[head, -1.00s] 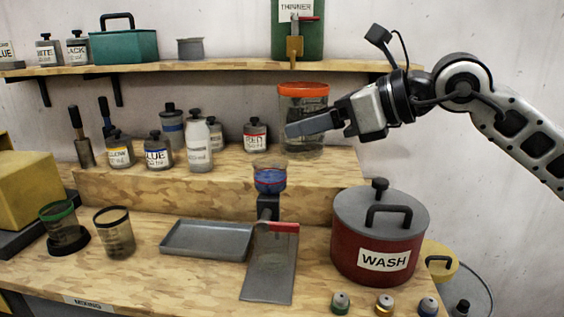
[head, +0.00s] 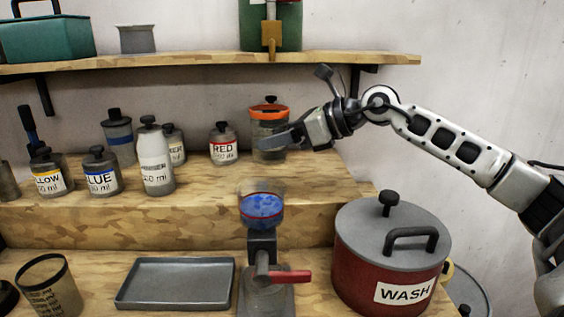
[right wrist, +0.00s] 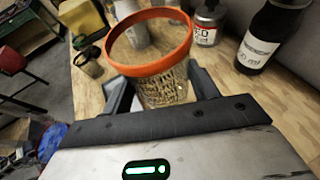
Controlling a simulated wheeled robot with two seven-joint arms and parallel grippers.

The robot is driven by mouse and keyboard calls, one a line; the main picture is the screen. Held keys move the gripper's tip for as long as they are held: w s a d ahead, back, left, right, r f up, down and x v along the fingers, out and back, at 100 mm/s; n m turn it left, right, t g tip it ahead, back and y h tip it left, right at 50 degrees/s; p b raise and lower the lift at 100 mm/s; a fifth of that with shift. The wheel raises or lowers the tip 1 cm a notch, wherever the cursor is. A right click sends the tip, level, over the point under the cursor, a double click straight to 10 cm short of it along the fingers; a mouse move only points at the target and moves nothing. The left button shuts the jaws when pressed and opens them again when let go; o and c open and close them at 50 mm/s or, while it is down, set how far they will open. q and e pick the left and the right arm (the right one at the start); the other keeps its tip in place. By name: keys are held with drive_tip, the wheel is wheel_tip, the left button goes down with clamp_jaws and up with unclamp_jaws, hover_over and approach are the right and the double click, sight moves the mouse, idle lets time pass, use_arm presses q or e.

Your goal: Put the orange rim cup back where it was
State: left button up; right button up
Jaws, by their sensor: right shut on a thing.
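The orange rim cup (head: 268,113) is a clear cup with dark markings, upright at the back of the raised wooden step (head: 215,190), right of the RED bottle (head: 223,146). My right gripper (head: 284,138) is shut on its body from the right. In the right wrist view the cup (right wrist: 150,28) stands between the two fingers (right wrist: 160,92), its open rim facing the camera. The cup's base is close to the step top; I cannot tell if it touches. My left gripper is not in view.
A dark bottle (right wrist: 275,35) stands close behind the cup; its black knob (head: 270,99) shows above the rim. The shelf (head: 190,60) is overhead. The red WASH pot (head: 385,262) and a stand with a blue-filled cup (head: 262,207) are in front.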

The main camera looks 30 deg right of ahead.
sight(282, 149)
drive_tip(key=f, duration=0.1)
drive_tip(key=w+d+f, duration=0.2)
drive_tip(key=f, duration=0.1)
drive_tip(key=shift+w+d, duration=0.1)
drive_tip(key=f, duration=0.3)
drive_tip(key=shift+w+d+f+p, duration=0.15)
drive_tip(key=shift+w+d+p, duration=0.1)
drive_tip(key=shift+d+p, duration=0.1)
drive_tip(key=shift+f, duration=0.25)
drive_tip(key=shift+a, duration=0.1)
drive_tip(key=shift+f, duration=0.2)
drive_tip(key=o, duration=1)
drive_tip(key=shift+r, duration=0.1)
